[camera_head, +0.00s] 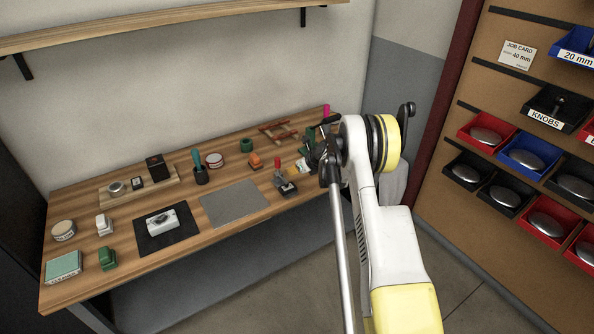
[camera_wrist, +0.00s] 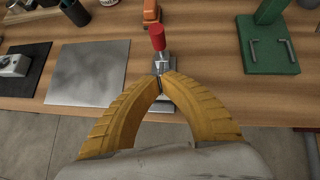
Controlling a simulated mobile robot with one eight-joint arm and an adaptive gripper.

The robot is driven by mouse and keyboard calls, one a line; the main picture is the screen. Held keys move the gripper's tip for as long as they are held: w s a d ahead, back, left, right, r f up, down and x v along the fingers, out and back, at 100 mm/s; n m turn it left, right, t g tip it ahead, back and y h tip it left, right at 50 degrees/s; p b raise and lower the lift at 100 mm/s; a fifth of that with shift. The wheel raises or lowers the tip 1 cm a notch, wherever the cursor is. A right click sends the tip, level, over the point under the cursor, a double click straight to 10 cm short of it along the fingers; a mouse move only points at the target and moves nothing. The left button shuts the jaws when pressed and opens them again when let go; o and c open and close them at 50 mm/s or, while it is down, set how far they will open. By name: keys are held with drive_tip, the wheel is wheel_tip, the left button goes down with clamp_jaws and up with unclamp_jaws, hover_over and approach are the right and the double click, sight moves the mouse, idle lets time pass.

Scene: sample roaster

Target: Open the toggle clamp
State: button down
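The toggle clamp has a red grip (camera_wrist: 157,38) standing upright on a metal lever and base. It is at the front edge of the bench in the wrist view, just beyond my fingertips. In the head view its red grip (camera_head: 277,164) shows left of my arm, above a dark base. My gripper (camera_wrist: 161,76) has two yellow ribbed fingers that arch inward until their tips meet. Nothing is visibly held between them. The fingers cover part of the clamp's metal base, and I cannot tell whether the tips touch it.
A grey metal plate (camera_wrist: 90,72) lies left of the clamp. A green stand (camera_wrist: 270,50) with metal pegs stands right of it. An orange block (camera_wrist: 151,13) is behind. Racked bins (camera_head: 530,160) line the right wall. The bench's front edge is close below the clamp.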

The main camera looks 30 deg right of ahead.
sight(278, 169)
drive_tip(key=w, duration=0.1)
drive_tip(key=w+a+f+b, duration=0.1)
drive_tip(key=w, duration=0.1)
drive_tip(key=w+f, duration=0.1)
drive_tip(key=shift+w+a+f, duration=0.1)
drive_tip(key=shift+w+a, duration=0.05)
drive_tip(key=shift+w, duration=0.25)
drive_tip(key=shift+w+b, duration=0.3)
drive_tip(key=shift+w, duration=0.2)
drive_tip(key=shift+a, duration=0.1)
